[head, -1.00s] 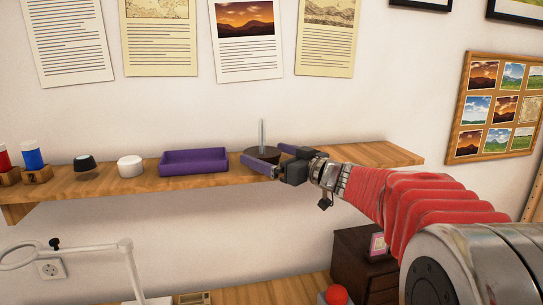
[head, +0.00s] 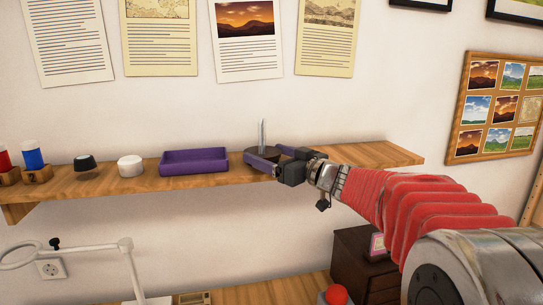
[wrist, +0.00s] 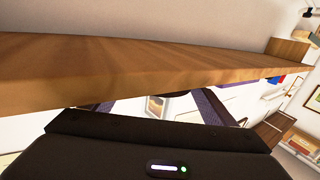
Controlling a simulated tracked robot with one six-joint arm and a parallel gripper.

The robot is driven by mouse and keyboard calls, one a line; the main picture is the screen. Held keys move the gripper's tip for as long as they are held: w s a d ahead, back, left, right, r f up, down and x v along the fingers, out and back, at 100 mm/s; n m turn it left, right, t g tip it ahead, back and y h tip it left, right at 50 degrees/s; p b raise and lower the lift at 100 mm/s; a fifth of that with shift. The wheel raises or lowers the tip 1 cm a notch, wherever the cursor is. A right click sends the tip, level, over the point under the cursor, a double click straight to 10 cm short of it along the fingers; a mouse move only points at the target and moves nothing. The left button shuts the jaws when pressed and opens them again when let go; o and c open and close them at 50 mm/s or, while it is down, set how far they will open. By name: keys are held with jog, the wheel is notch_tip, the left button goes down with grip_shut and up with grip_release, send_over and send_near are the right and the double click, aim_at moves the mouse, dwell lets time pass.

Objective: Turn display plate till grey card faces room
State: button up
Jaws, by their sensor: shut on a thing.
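The display plate is a dark round disc (head: 262,154) lying on the wall shelf, with a thin pale upright card (head: 262,134) on it. The card shows nearly edge-on in the head view, so I cannot tell its faces. My gripper (head: 266,155) reaches in from the right at the shelf's front edge. Its purple fingers straddle the disc and are shut on it, hiding part of its rim. In the wrist view the dark gripper body fills the bottom and a purple finger (wrist: 215,106) shows; the disc is not clear there.
The wooden shelf (head: 345,158) also carries a purple tray (head: 194,161), a white jar (head: 131,166) and a dark knob-like item (head: 85,163) to the left. Printed sheets hang above. Shelf space right of the disc is clear. A lamp (head: 125,258) stands below.

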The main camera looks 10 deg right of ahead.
jog(key=shift+s+a+r+m+t+h, duration=0.15)
jog(key=shift+m+t+h, duration=0.3)
jog(key=shift+m+h, duration=0.35)
jog(key=shift+w+a+r+m+t+h, duration=0.15)
jog(key=shift+m+t+h, duration=0.35)
jog(key=shift+h, duration=0.5)
jog(key=shift+s+a+r+m+h, duration=0.15)
jog(key=shift+m+h, duration=0.35)
jog(key=shift+h, duration=0.3)
jog(key=shift+m+t+h, duration=0.25)
jog(key=shift+m+h, duration=0.15)
jog(key=shift+h, duration=0.2)
jog(key=shift+f, duration=0.3)
jog(key=o, duration=1.1)
jog(key=shift+f, duration=0.1)
jog(key=shift+c, duration=0.2)
jog(key=shift+s, duration=0.15)
jog(key=s+d, duration=0.2)
jog(key=s, duration=1.1)
jog(key=shift+s, duration=0.2)
